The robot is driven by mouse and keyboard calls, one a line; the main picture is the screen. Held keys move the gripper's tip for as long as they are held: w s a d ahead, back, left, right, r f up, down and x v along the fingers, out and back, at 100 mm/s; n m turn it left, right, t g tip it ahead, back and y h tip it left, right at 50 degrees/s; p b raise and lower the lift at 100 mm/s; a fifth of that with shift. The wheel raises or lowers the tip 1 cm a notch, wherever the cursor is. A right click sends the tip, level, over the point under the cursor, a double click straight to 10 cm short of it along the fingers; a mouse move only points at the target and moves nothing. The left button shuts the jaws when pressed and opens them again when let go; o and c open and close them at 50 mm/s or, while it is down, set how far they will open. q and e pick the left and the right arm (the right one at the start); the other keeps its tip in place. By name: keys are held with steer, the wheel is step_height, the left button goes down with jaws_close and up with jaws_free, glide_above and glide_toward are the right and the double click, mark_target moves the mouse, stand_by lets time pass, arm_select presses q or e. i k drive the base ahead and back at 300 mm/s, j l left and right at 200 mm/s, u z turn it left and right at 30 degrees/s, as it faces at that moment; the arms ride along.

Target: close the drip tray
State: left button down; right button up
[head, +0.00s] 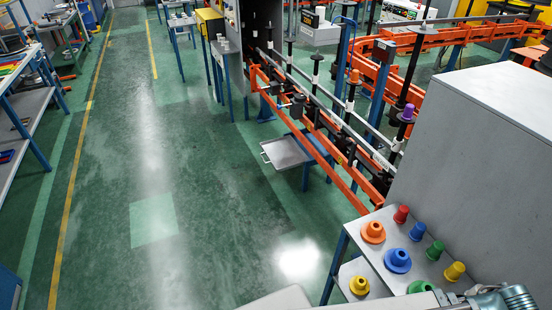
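The drip tray (287,152) is a shallow grey metal pan beneath the orange conveyor frame (335,170). It sticks out from the frame to the left, over the green floor. Its thin handle (265,157) is on its left side. The tray's right part is hidden behind the frame, and it is empty as far as I can see. Neither of my grippers can be made out. Pale and metallic parts at the bottom edge are cut off, and no fingertips show there.
A grey table (385,275) with coloured knobbed pieces and a large grey cabinet (480,130) stand at the right. Black spindles (351,95) line the conveyor. A workbench (30,110) stands at the left. The green floor between is clear.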

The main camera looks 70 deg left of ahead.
mark_target(284, 154)
steer(key=u, duration=2.3)
steer(key=i+j+u, duration=0.15)
steer(key=i, duration=1.8)
steer(key=i+j+z, duration=0.1)
steer(key=i+z, duration=0.25)
steer(key=i, duration=0.2)
steer(key=i+j+z, duration=0.3)
steer(key=i, duration=0.3)
steer(key=l, duration=0.1)
